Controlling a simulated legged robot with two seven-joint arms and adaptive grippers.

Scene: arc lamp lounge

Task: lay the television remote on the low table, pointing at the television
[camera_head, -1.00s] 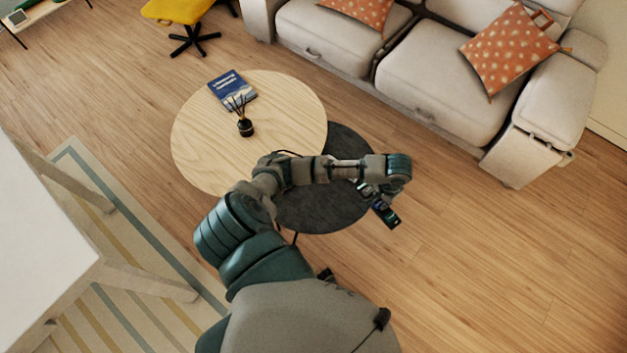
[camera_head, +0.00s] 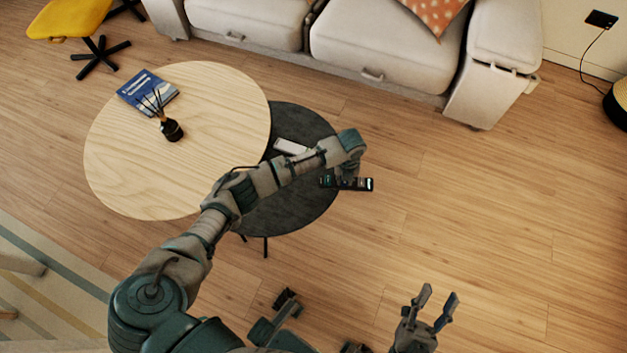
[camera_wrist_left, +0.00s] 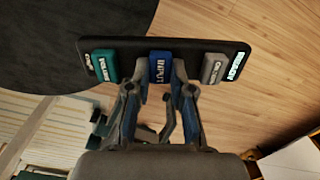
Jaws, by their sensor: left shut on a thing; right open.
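The television remote (camera_head: 358,185) is a dark bar held level just beyond the right edge of the dark round table. It also shows in the left wrist view (camera_wrist_left: 160,60), with teal, blue and grey buttons. My left gripper (camera_head: 346,170) is shut on its middle, the fingers at the blue button. The low table is a pair of round tops: a pale wooden one (camera_head: 210,130) and a dark one (camera_head: 300,210), partly under it and partly hidden by my left arm. My right gripper (camera_head: 438,296) is open and empty at the bottom. No television is in view.
A blue book (camera_head: 148,92) and a black reed diffuser (camera_head: 172,130) stand on the wooden top. A pale flat object (camera_head: 290,146) lies on the dark top. A cream sofa (camera_head: 385,55) stands behind. The floor (camera_head: 500,200) at right is clear.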

